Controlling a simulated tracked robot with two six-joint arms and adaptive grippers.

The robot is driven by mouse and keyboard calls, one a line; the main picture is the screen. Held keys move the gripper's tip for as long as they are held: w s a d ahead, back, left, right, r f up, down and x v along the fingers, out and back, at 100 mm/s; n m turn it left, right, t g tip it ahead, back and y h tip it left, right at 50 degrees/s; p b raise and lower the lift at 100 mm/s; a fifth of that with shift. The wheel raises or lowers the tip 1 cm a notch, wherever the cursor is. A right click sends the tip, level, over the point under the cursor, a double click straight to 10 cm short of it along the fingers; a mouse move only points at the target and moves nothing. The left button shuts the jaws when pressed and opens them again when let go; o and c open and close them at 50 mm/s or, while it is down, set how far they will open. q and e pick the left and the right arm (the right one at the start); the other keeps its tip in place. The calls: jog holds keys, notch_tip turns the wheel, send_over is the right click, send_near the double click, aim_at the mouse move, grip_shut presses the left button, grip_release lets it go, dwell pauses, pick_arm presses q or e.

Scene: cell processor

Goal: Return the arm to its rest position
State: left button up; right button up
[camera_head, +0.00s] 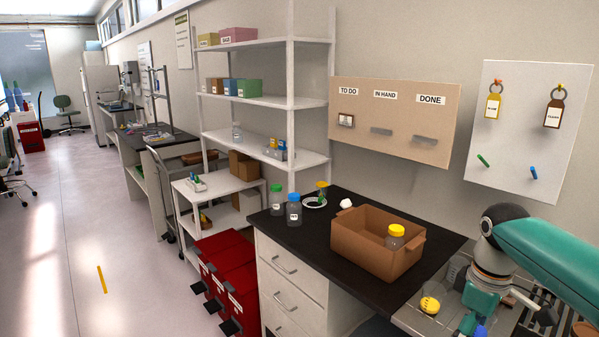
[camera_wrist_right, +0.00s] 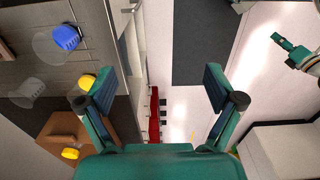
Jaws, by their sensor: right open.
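My right gripper (camera_wrist_right: 159,88) is open and empty in the right wrist view, its two teal fingers wide apart with floor and cabinet behind them. In the head view my right arm (camera_head: 550,252) comes in from the right, over the right end of the counter; its fingers are hard to make out there. A teal gripper-like end of another arm, likely my left gripper (camera_wrist_right: 290,46), shows at the right of the right wrist view; its jaw state is unclear. My left arm does not show in the head view.
A brown box (camera_head: 370,250) holding a yellow-lidded jar (camera_head: 395,237) stands on the black counter (camera_head: 325,228). A yellow-lidded container (camera_head: 429,305) and a blue lid (camera_head: 480,331) are close to my right arm. Red bins (camera_head: 228,280) stand left of the drawers. The floor at left is largely clear.

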jog(key=s+a+f+m+y, duration=0.1)
jog(key=a+f, duration=0.3)
jog(key=f, duration=0.5)
jog(key=a+f+m+y, duration=0.1)
jog(key=a+f, duration=0.3)
jog(key=f, duration=0.5)
jog(key=s+a+f+m+y, duration=0.1)
jog(key=a+f, duration=0.3)
jog(key=f, duration=0.5)
jog(key=s+a+f+m, duration=0.3)
jog(key=s+f, duration=0.3)
jog(key=s, duration=0.2)
jog(key=s+a+f+m, duration=0.4)
jog(key=s+f, duration=0.2)
jog(key=s, duration=0.3)
jog(key=shift+s+y, duration=0.25)
jog(key=shift+y, duration=0.15)
